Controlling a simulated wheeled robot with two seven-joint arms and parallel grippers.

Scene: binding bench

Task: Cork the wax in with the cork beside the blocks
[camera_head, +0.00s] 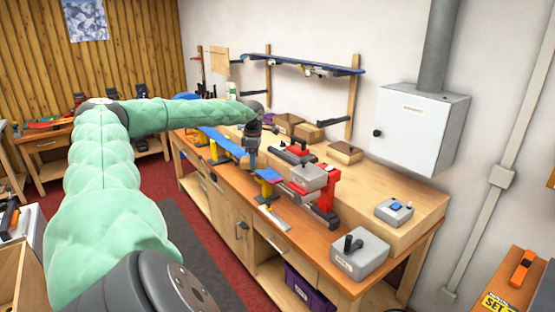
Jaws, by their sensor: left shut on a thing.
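My left gripper (253,163) points down over the workbench (425,205), just beside a blue ski (220,140). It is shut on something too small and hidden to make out. The ski lies along the bench's front side on yellow supports (267,178). I cannot pick out a separate cork or any wax on the ski at this size. Brown blocks or boxes (308,132) sit behind the gripper, toward the wall. My right gripper is not in view.
Red and grey vise-like tools (326,190) stand right of the gripper. A grey box with a black handle (359,252) is at the bench's near right end. A wall rack (305,66) and a white cabinet (420,128) are behind.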

